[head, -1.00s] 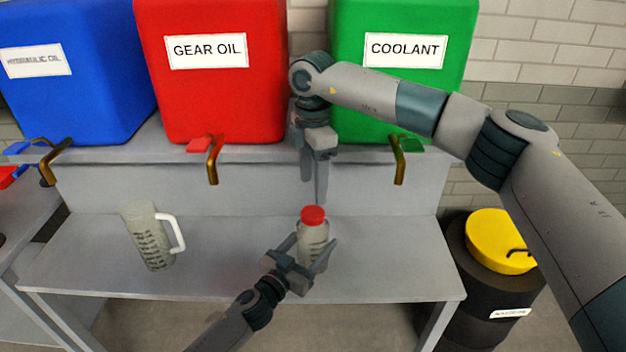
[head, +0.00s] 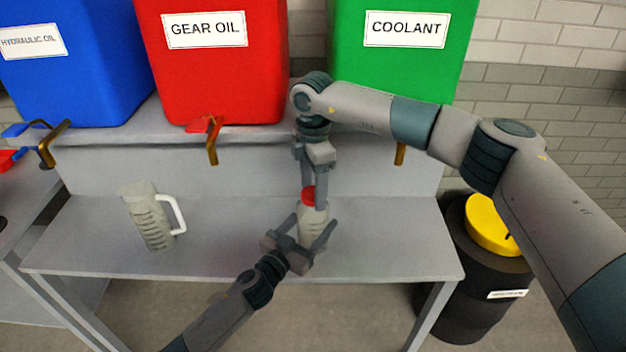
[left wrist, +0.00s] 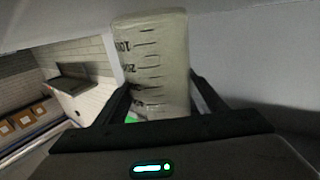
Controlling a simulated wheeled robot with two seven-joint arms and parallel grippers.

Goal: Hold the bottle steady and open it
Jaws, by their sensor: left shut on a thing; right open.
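The bottle (head: 312,226) is translucent grey with a red cap (head: 308,196) and stands upright on the grey bench. My left gripper (head: 314,238) is shut around the bottle's body from the front. The bottle, with dark scale marks, also fills the space between the fingers in the left wrist view (left wrist: 155,68). My right gripper (head: 312,202) points straight down from above, open, with its fingers at the cap. One finger hides part of the cap. I cannot tell whether the fingers touch it.
A jug (head: 150,215) with a white handle stands at the left of the bench (head: 230,245). Blue (head: 75,75), red (head: 222,80) and green (head: 395,65) tanks with taps stand on the shelf behind. A dark drum (head: 480,280) with a yellow lid stands at the right.

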